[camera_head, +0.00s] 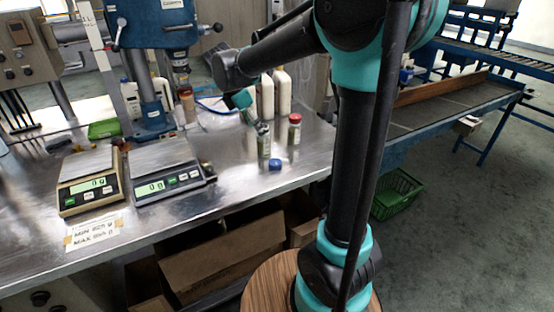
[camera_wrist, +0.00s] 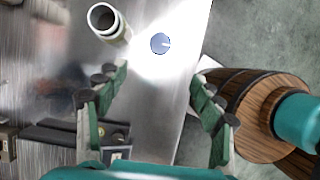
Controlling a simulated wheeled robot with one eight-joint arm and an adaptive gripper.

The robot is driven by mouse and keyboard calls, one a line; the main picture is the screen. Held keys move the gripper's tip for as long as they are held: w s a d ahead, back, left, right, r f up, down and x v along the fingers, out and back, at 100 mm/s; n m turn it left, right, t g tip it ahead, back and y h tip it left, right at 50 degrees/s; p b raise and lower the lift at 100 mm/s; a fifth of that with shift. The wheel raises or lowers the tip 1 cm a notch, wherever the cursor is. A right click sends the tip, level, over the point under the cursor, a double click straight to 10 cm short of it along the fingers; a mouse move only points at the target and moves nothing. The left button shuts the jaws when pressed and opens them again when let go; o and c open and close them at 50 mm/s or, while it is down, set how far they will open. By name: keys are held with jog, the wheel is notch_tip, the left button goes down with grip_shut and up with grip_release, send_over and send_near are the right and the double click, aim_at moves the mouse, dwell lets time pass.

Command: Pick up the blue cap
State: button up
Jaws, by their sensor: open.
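The blue cap (camera_head: 275,164) lies on the metal table near its front edge, just in front of an uncapped bottle (camera_head: 264,146). In the wrist view the blue cap (camera_wrist: 160,43) shows beyond my fingertips, roughly between the lines of the two fingers. The open-topped bottle (camera_wrist: 106,21) stands to its left, close to my left-hand finger in that view. My gripper (camera_wrist: 160,78) is open, with nothing between its fingers. In the head view my gripper (camera_head: 258,122) is above and behind the cap, near the bottle's top, and its fingers are hard to make out.
A red-capped bottle (camera_head: 295,131) stands right of the uncapped one. White bottles (camera_head: 282,92) stand behind. Two scales (camera_head: 88,184) and (camera_head: 165,172) sit at left, beside a blue press (camera_head: 150,60). The tabletop right of the cap is clear up to the edge.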

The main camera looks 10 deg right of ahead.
aim_at(275, 162)
jog(key=x, duration=1.7)
jog(key=shift+a+f, duration=0.1)
jog(key=c, duration=0.8)
